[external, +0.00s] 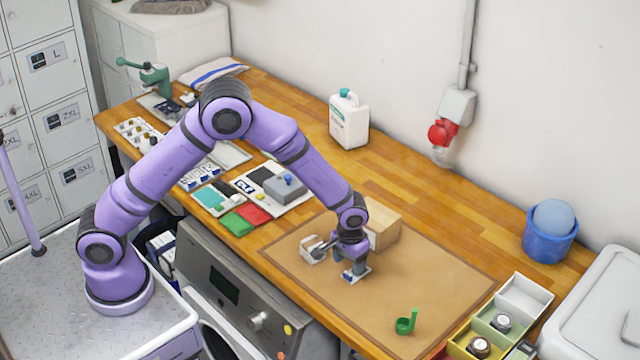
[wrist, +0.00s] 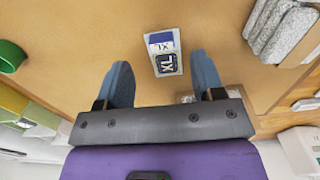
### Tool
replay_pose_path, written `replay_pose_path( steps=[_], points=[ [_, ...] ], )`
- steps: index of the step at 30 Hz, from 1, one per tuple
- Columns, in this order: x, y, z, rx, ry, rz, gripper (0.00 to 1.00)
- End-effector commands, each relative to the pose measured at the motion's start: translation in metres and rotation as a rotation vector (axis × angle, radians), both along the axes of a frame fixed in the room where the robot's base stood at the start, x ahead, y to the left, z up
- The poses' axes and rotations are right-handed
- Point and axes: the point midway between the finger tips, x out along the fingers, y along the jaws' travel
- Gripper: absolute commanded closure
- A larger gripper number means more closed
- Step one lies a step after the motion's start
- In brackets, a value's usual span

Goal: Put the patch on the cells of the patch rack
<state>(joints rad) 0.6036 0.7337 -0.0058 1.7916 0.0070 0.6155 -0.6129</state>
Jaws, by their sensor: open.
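The patch (wrist: 165,52) is a small pale rectangle with a dark XL square and a blue band. It lies on the brown mat (external: 440,290), and its edge shows under my gripper in the external view (external: 357,274). My gripper (external: 352,264) is open, low over the mat and pointing down at the patch. In the wrist view the patch lies between and just past the two blue-grey fingers (wrist: 164,78), with nothing held. Which object is the patch rack is not clear; a small white holder with grey parts (external: 312,250) stands left of my gripper.
A cardboard box (external: 382,226) stands close behind my gripper. A green part (external: 406,322) lies on the mat's front right. Coloured bins (external: 526,297) stand at the right. Trays and cards (external: 240,222) lie to the left. The mat's right half is mostly clear.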

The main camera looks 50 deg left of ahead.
Motion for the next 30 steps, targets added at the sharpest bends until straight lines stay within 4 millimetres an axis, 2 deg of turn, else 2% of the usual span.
replay_pose_path(
  steps=[10, 18, 19, 25, 26, 30],
  points=[
    [-0.002, 0.002, -0.043, 0.002, 0.002, -0.001, 0.38],
    [-0.002, 0.002, -0.049, 0.000, 0.000, 0.000, 0.38],
    [-0.002, 0.002, -0.049, 0.000, 0.000, 0.000, 0.41],
    [-0.002, 0.002, -0.049, 0.000, 0.001, 0.000, 0.87],
    [-0.002, 0.002, -0.049, 0.000, 0.001, 0.000, 0.91],
    [-0.002, 0.002, -0.049, 0.000, 0.001, 0.000, 0.95]
  ],
)
